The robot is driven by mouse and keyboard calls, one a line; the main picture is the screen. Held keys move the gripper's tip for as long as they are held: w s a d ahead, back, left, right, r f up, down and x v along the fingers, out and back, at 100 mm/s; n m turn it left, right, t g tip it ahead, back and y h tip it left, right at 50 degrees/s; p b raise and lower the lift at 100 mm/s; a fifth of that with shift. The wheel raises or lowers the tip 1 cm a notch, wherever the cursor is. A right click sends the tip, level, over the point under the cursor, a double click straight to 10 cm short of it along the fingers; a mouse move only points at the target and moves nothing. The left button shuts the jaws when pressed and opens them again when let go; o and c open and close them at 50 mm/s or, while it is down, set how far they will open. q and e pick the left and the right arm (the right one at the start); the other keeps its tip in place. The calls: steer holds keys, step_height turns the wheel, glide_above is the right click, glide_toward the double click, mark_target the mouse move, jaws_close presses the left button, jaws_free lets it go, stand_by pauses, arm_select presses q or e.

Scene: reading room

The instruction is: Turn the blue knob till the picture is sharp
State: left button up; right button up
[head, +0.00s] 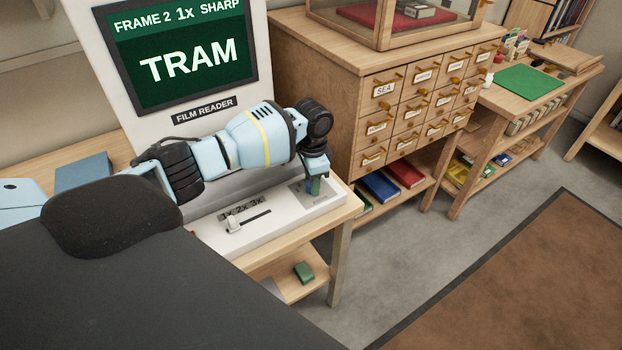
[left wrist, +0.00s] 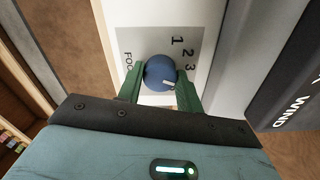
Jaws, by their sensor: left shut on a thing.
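The film reader (head: 205,110) stands at the upper left in the head view. Its screen (head: 190,54) reads "FRAME 2 1x SHARP" above crisp white letters "TRAM" on green. My left gripper (head: 315,186) points down at the right end of the white base, largely hidden by my own wrist there. In the left wrist view the blue knob (left wrist: 160,73) sits between my two green fingers, which are shut on its sides. The knob's pale mark points to the lower right, near the "3" of the printed numbers. My right gripper is not in view.
A slider (head: 234,225) marked "1x 2x 3x" is on the reader's base, left of my gripper. A wooden card-drawer cabinet (head: 340,95) stands close on the right. A green block (head: 303,271) lies on the shelf below. Open floor (head: 400,265) is at the right.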

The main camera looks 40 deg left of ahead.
arm_select(q)
steer(key=shift+m, duration=0.8)
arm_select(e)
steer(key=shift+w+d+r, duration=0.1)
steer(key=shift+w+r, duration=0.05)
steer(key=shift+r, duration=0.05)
arm_select(q)
steer(key=o, duration=1)
step_height(320, 180, up, 6)
steer(key=shift+r+p, duration=0.15)
steer(key=shift+p, duration=0.3)
steer(key=shift+r, duration=0.75)
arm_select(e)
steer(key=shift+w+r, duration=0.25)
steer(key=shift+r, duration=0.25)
